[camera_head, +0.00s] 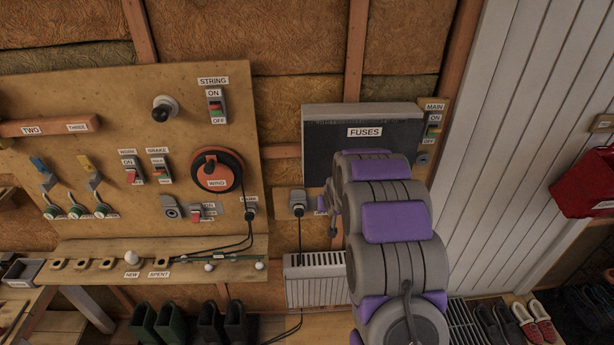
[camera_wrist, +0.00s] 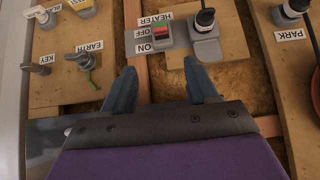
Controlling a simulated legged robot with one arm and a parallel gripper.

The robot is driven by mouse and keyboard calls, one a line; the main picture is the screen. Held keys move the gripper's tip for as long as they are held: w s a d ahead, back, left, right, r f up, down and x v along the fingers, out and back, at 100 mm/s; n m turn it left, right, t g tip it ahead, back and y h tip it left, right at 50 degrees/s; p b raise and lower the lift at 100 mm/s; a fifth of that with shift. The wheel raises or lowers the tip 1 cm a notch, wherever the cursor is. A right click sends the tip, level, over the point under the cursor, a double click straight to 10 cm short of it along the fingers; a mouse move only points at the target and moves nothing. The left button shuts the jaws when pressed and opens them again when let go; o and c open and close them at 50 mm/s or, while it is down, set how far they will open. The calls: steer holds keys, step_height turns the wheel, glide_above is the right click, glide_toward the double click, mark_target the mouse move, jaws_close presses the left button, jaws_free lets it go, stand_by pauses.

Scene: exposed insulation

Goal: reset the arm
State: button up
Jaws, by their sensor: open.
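My arm (camera_head: 395,215), grey with purple pads, reaches from the bottom of the head view up toward the wall, in front of the fuse box (camera_head: 345,118). My gripper (camera_wrist: 160,72) is open in the wrist view, with two blue-grey fingers apart and nothing seen between them. The fingers point toward the HEATER switch (camera_wrist: 162,36), whose board appears upside down. In the head view the gripper is mostly hidden by the arm, and only a grey part shows at its left side.
A plywood panel (camera_head: 110,105) with switches, levers and a red WIND reel (camera_head: 216,170) fills the left. A radiator (camera_head: 315,280) stands below. A plug with a cable (camera_head: 297,203) hangs beside the arm. A red box (camera_head: 585,182) is on the right wall; shoes (camera_head: 533,320) lie below.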

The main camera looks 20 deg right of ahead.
steer(key=s+a+r+n+g+b, duration=0.15)
steer(key=s+a+r+b, duration=0.35)
steer(key=s, duration=0.7)
steer(key=s+a+r+g, duration=0.3)
steer(key=s+a, duration=0.4)
steer(key=s, duration=0.4)
steer(key=s+a+n+g+y+b, duration=0.1)
steer(key=s+a+g+b, duration=0.1)
steer(key=s, duration=1.1)
steer(key=s+a+g+y+b, duration=0.1)
steer(key=s+a, duration=0.4)
steer(key=s, duration=0.9)
steer(key=shift+a+f+n+g+b, duration=0.15)
steer(key=shift+a+n+g+b, duration=0.2)
steer(key=shift+g, duration=0.7)
steer(key=shift+s+d, duration=0.1)
